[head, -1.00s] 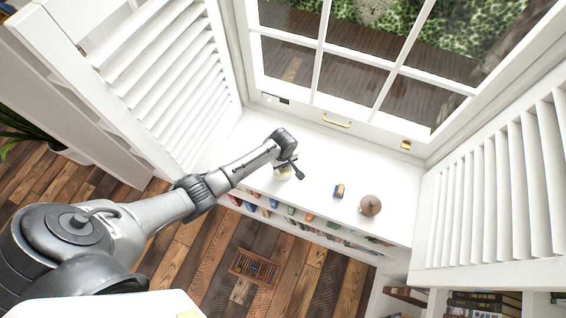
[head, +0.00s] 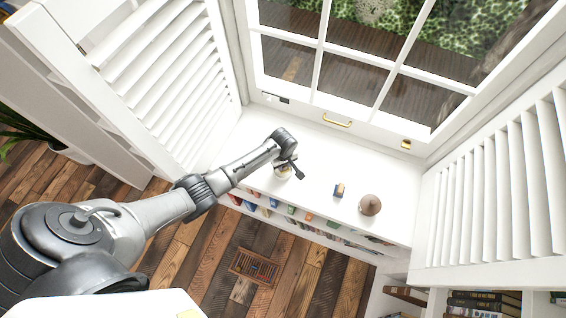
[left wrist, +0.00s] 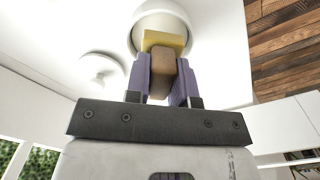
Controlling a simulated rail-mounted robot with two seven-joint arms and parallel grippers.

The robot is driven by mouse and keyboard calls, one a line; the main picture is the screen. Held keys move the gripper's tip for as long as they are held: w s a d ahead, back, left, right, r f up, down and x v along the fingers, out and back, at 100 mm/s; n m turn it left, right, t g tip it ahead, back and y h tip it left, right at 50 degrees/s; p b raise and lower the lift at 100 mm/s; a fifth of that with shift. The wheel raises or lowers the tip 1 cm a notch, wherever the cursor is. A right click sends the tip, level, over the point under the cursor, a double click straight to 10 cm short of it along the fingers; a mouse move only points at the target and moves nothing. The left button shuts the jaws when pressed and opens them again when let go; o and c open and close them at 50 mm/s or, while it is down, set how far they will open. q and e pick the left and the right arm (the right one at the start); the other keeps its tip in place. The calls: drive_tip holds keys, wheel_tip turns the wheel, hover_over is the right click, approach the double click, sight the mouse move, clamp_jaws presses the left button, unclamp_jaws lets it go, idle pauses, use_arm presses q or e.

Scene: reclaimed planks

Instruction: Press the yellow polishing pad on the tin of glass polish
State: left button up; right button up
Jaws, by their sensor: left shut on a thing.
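My left gripper (head: 291,168) is over the white window sill, at the tin of glass polish (head: 283,172), which it partly hides. In the left wrist view its purple fingers (left wrist: 164,78) are shut on the tan block of the yellow polishing pad (left wrist: 162,40). The pad's yellow face points away from the gripper, toward a pale round tin (left wrist: 165,12). The pad overlaps the tin in this view, and I cannot tell whether they touch. My right gripper is not in view.
On the sill (head: 315,205), a small blue and tan object (head: 339,190) and a brown round object (head: 369,205) stand to the right. Books line the shelf below. The window stands behind, with white shutters (head: 165,85) at both sides. Sill room is free between these objects.

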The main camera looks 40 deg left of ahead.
use_arm(q)
drive_tip(key=shift+f+b, duration=0.5)
drive_tip(key=shift+f, duration=0.65)
idle(0.9)
drive_tip(key=shift+r, duration=0.15)
idle(0.5)
wheel_tip(320, 180, up, 7)
drive_tip(key=p, duration=0.8)
idle(0.9)
